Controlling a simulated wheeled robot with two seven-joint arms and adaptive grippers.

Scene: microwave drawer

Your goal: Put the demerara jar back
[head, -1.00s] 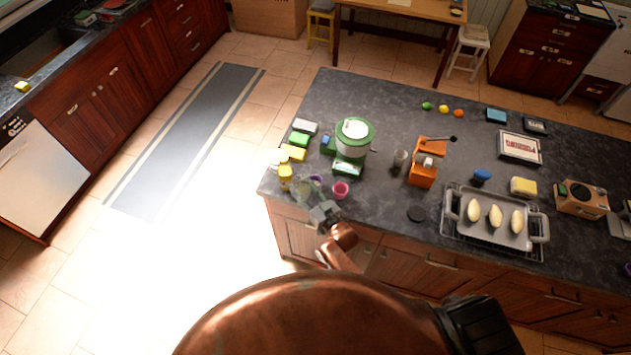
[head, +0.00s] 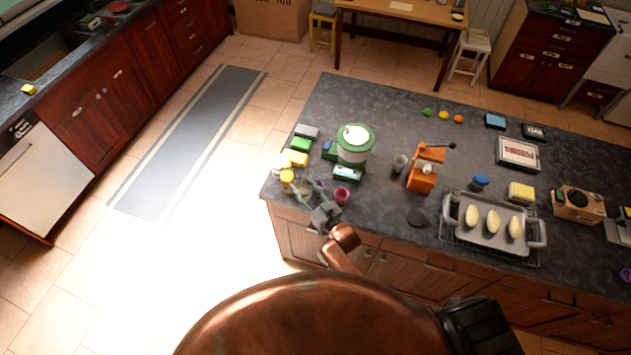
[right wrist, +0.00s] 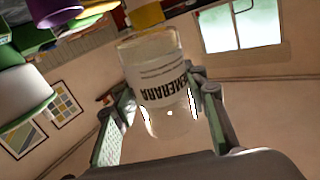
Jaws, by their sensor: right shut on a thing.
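The demerara jar (right wrist: 158,80) is a clear jar with pale contents and a dark-lettered label, which appears upside down in the right wrist view. My right gripper (right wrist: 160,98) is shut on it, with one finger on each side. In the head view my right gripper (head: 316,204) is over the near left corner of the island counter, and the jar there is small and hard to make out. I cannot tell whether the jar touches the counter. My left gripper is not in view.
Close to my right gripper stand a yellow-topped jar (head: 287,177), a magenta cup (head: 342,195) and a green-and-white machine (head: 355,146). An orange grinder (head: 424,168) and a grey tray (head: 490,238) are farther right.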

